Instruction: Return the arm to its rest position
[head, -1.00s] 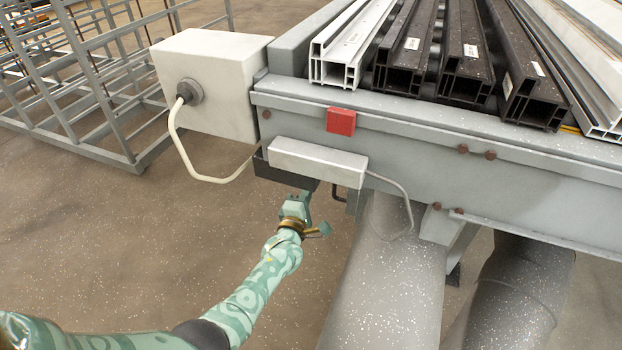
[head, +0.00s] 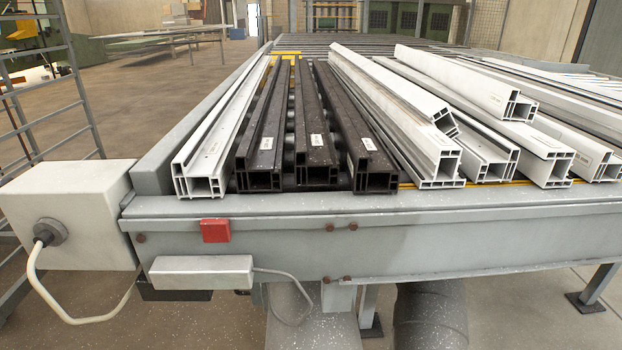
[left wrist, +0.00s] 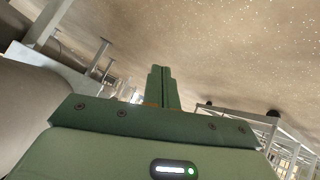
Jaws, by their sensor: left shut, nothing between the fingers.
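My left gripper (left wrist: 163,88) shows in the left wrist view, its two green fingers pressed together with nothing between them. Beyond the fingers is speckled brown floor, and the view looks tilted or upside down. No arm shows in the head view now, so where the left gripper is relative to the bench cannot be seen there. My right gripper is in neither view.
A grey bench (head: 480,230) carries white profiles (head: 215,140) and dark profiles (head: 312,140). On its front are a red block (head: 215,231) and a grey box (head: 201,272) with a cable. A white box (head: 70,215) is at its left. Metal frames (left wrist: 270,125) show in the wrist view.

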